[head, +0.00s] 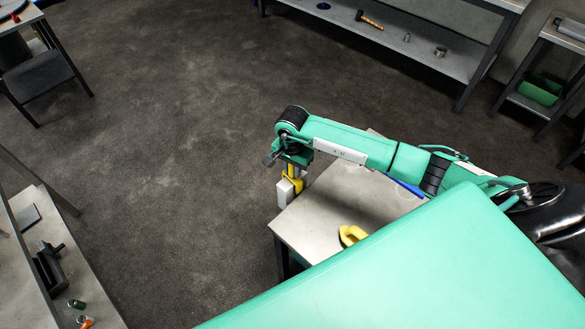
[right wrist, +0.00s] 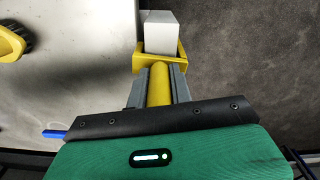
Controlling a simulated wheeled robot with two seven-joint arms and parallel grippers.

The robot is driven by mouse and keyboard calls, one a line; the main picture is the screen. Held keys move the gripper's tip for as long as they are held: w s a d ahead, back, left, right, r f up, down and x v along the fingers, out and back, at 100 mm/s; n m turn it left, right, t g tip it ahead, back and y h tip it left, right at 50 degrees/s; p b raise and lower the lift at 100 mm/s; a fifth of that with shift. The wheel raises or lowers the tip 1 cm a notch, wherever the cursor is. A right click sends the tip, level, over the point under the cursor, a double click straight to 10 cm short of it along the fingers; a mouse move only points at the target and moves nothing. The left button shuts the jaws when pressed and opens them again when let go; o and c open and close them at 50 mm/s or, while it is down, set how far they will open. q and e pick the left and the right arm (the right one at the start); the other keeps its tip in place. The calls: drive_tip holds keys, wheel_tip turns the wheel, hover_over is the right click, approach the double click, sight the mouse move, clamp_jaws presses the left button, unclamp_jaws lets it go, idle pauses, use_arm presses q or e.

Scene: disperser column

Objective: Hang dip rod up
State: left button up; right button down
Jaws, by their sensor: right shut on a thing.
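My right gripper (head: 294,170) is just past the left edge of a small metal table in the head view. It is shut on the yellow handle (right wrist: 159,88) of a tool, between its two grey fingers in the right wrist view. A yellow bracket and a white block (right wrist: 165,33) are at the tool's far end. The white block (head: 284,192) hangs low beside the table edge in the head view. I cannot tell whether this tool is the dip rod. A thin blue rod (head: 405,187) lies on the table. My left gripper is not in view.
The small table (head: 312,228) also bears a yellow brush (head: 352,235), with dark bristles (right wrist: 15,38) in the right wrist view. Shelves with tools (head: 407,37) stand at the back, and a bench (head: 90,262) at the left. The floor between is clear.

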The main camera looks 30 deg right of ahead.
drive_tip(key=shift+f, duration=0.1)
drive_tip(key=c, duration=1.2)
unclamp_jaws()
drive_tip(key=shift+o, duration=0.2)
wheel_tip(320, 180, up, 14)
drive_tip(key=b, duration=0.3)
drive_tip(key=shift+b, duration=0.35)
drive_tip(key=shift+f, duration=0.1)
